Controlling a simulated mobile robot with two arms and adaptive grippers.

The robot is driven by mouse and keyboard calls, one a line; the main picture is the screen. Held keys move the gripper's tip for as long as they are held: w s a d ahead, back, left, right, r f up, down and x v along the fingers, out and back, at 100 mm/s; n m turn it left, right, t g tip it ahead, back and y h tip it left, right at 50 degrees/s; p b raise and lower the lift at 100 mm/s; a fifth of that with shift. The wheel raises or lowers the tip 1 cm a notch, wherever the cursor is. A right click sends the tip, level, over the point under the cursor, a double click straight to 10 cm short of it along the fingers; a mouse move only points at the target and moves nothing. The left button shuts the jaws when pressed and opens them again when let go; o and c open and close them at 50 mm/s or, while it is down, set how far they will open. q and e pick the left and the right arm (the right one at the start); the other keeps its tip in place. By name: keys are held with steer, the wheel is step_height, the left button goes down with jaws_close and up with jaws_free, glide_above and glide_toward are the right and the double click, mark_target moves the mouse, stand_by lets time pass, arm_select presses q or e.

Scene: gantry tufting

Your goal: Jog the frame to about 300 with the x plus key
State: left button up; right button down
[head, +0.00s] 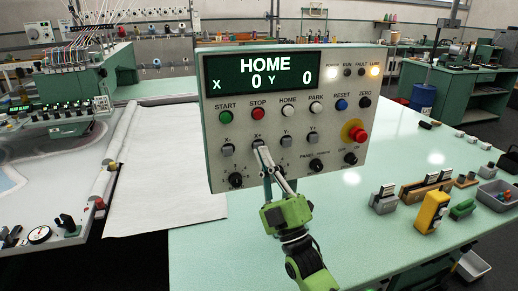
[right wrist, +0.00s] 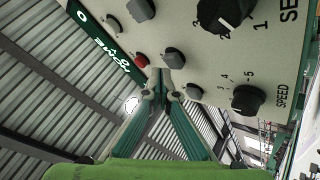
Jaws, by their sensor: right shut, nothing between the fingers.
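The pale control panel (head: 220,105) stands in the middle of the head view. Its green display (head: 262,74) reads HOME, X 0, Y 0. The grey X+ key (head: 258,143) sits in the row below the coloured buttons, between X- (head: 228,150) and Y- (head: 285,142). My right gripper (head: 264,152) is shut and empty, with its tips at the X+ key's lower edge. In the right wrist view the closed fingertips (right wrist: 165,80) are close to the panel face; I cannot tell whether they touch the key. My left gripper is not in view.
A red emergency button (head: 358,134) and dark knobs (head: 235,180) are near the keys. The frame bed (head: 35,165) with white cloth (head: 160,165) lies left. The green table (head: 215,260) holds a yellow device (head: 432,212) and small parts at right.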

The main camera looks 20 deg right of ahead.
steer(key=shift+w, duration=0.2)
steer(key=shift+w+b, duration=0.3)
steer(key=shift+w, duration=0.2)
stand_by(0.7)
stand_by(5.3)
steer(key=shift+s+p, duration=0.45)
steer(key=shift+s, duration=0.5)
steer(key=shift+s+d+p, duration=0.1)
steer(key=shift+s+p, duration=0.95)
steer(key=shift+s, duration=1.45)
